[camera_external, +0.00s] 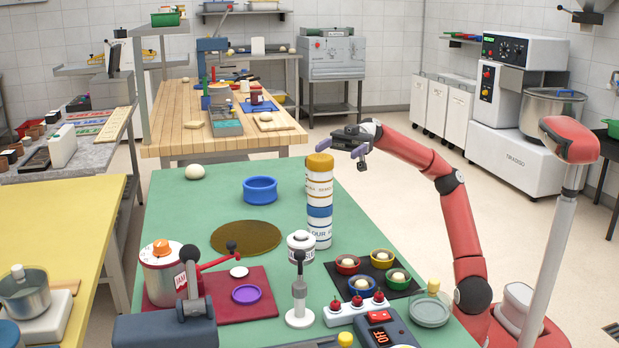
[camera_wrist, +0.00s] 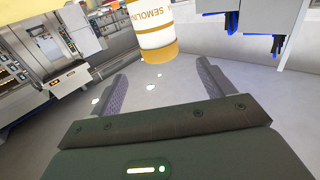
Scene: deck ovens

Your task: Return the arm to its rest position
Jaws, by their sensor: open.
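My gripper (camera_external: 345,147) is at the end of my raised red arm (camera_external: 462,205), which rises from the lower right of the green table. In the external view it is beside the top of a tall stack of canisters (camera_external: 319,201), close to its ochre lid. In the wrist view my gripper (camera_wrist: 165,80) has its two fingers spread wide with nothing held. A canister labelled SEMOLIN (camera_wrist: 154,25) shows beyond the fingers, near the top of that view. Whether a finger touches the stack cannot be told.
The green table (camera_external: 172,215) holds a blue bowl (camera_external: 260,190), a dough ball (camera_external: 195,172), a brown disc (camera_external: 246,237), a black tray (camera_external: 403,285) with small bowls, and a white canister (camera_external: 301,246). Open floor (camera_external: 520,235) lies to the right of my arm.

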